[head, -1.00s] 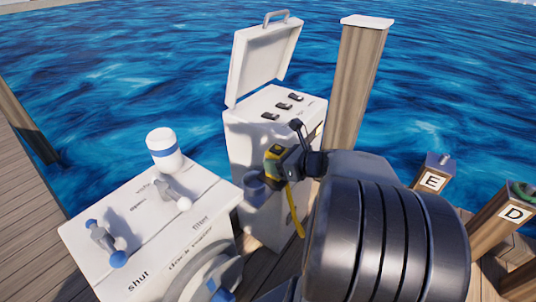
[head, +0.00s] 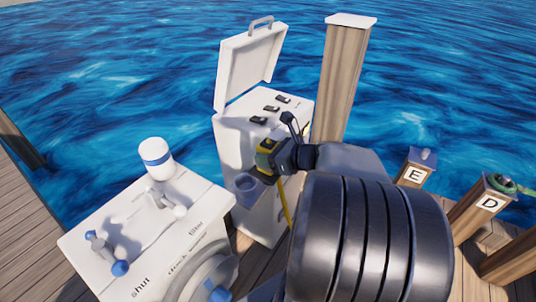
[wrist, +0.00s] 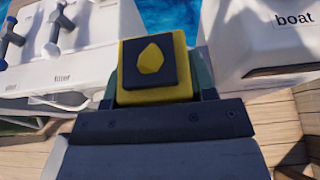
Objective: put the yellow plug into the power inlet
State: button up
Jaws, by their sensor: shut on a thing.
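My gripper (head: 273,158) is shut on the yellow plug (head: 264,144), with a yellow cable hanging below it. In the wrist view the plug (wrist: 151,66) sits between the fingers, showing a dark square face with a yellow mark. The fitting may be the power inlet; I cannot tell for sure. The plug appears above it and apart from it.
The cabinet's lid (head: 249,66) stands open, with several dark switches on top. A white box (head: 90,245) with blue-tipped valve handles and a white-and-blue cap (head: 156,158) stands at left. Wooden posts (head: 342,80) rise behind and at right. Water lies beyond.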

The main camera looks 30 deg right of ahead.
aim_at(271, 145)
jog(key=shift+r+p, duration=1.35)
jog(key=shift+r, duration=0.25)
